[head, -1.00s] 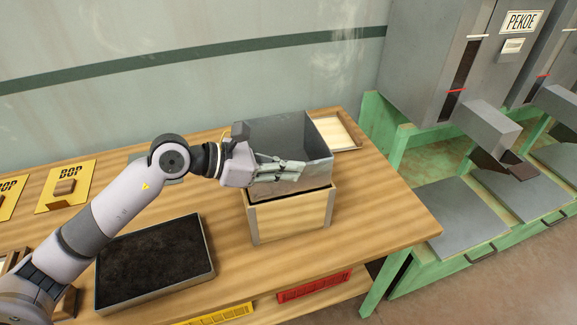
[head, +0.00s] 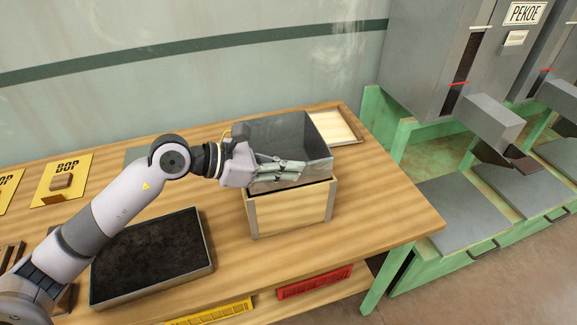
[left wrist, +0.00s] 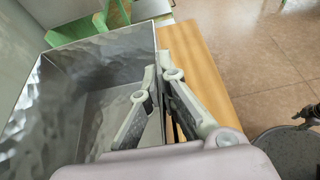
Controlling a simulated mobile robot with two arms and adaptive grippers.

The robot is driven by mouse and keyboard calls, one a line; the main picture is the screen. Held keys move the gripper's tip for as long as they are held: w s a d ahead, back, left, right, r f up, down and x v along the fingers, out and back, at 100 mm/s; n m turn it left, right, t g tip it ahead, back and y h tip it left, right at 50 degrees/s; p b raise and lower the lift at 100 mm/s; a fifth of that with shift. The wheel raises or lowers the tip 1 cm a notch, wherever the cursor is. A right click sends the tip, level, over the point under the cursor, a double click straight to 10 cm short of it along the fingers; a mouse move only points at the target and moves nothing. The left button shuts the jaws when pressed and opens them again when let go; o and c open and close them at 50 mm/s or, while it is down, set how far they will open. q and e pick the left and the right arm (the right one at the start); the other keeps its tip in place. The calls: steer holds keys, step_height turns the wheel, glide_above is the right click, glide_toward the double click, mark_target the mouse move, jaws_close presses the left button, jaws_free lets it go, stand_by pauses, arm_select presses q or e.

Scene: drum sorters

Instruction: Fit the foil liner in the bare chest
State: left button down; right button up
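The foil liner (head: 318,146) is an open grey metallic box. It sits partly inside the bare chest (head: 290,212), a pale wooden box on the table, with its upper walls standing above the chest rim. In the left wrist view the liner (left wrist: 105,47) shows its crinkled inner walls and open top. My left gripper (head: 303,166) is shut on the liner's near wall. In the left wrist view its fingers (left wrist: 156,72) lie on either side of that wall. A small dark part at the right edge there may belong to my right gripper, too little to tell.
A pale wooden lid or tray (head: 340,127) lies behind the chest. A black-filled tray (head: 150,258) lies left on the table (head: 395,212). Green-framed machines (head: 460,215) stand right. Red (head: 314,283) and yellow (head: 215,312) trays are below.

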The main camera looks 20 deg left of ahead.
arm_select(q)
steer(key=shift+f+b, duration=1.3)
steer(key=shift+f, duration=0.25)
steer(key=c, duration=2.3)
jaws_free()
steer(key=o, duration=0.6)
steer(key=shift+s+f, duration=0.1)
steer(key=shift+f, duration=0.05)
steer(key=v, duration=1.2)
steer(key=shift+r, duration=0.25)
